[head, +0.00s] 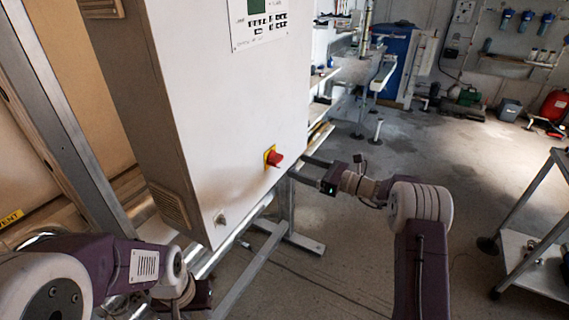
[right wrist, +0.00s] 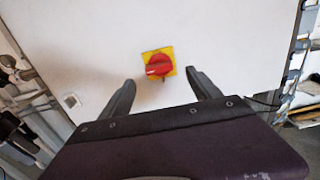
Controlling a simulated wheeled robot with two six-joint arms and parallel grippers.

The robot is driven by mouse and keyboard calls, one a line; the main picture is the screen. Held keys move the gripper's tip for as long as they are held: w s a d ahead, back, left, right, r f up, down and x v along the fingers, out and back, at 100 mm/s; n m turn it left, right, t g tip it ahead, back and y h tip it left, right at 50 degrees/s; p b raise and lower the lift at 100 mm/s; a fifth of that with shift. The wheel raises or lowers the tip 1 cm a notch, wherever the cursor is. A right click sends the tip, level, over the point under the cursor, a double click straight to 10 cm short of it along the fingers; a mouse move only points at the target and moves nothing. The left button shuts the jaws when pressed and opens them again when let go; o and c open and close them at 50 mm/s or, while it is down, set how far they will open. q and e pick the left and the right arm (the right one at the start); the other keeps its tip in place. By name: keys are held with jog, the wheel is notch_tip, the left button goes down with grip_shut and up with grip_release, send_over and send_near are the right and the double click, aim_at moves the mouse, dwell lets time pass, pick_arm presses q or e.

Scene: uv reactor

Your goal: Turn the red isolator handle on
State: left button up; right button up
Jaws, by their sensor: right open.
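The red isolator handle (head: 274,159) sits on a yellow plate on the front of a white cabinet (head: 205,110). In the right wrist view the red handle (right wrist: 158,65) shows in front of my right gripper (right wrist: 158,80), between the lines of its two fingers. The fingers are apart, with nothing between them, and do not touch the handle. In the head view my right gripper (head: 308,170) is just right of the handle, near the cabinet's right edge. My left arm is at the bottom left; its gripper's fingers are not visible.
A small round knob (head: 220,218) is low on the cabinet front. A display panel (head: 258,22) is above. A metal frame stands under the cabinet. A wheeled trolley (head: 535,255) is at the right, with open floor between.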

aim_at(280, 160)
jog(key=x, duration=0.5)
jog(key=shift+a, duration=0.4)
jog(key=shift+w+a, duration=0.4)
jog(key=c, duration=1.4)
jog(key=shift+o, duration=0.2)
jog(key=shift+r+m+p, duration=0.15)
jog(key=shift+m+p, duration=1.45)
jog(key=shift+w+d+m+p, duration=0.1)
jog(key=shift+m+p, duration=0.9)
jog(key=shift+m, duration=0.8)
jog(key=o, duration=1.4)
jog(key=shift+c, duration=0.2)
